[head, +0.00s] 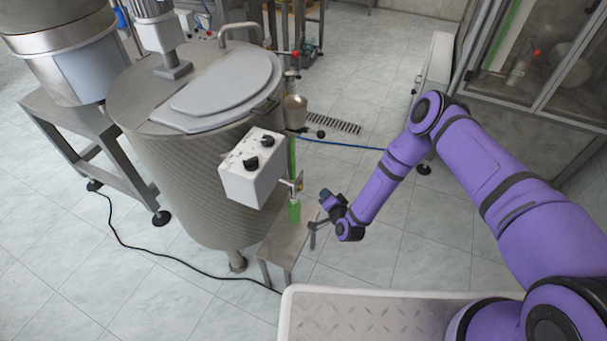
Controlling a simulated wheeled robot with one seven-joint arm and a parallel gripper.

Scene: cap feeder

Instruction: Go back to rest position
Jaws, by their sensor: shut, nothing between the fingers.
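My purple arm reaches in from the right of the head view. My gripper (316,228) is at its end, by the right edge of a small metal stand (284,243). The gripper is small in the picture and shut, with nothing seen between its fingers. A green bottle-like object (294,211) stands on the stand, just left of the gripper and apart from it.
A large steel tank (190,180) with a white control box (252,168) stands left of the stand. A white-rimmed tread plate (380,318) lies at the bottom. A glass-doored cabinet (545,60) is at upper right.

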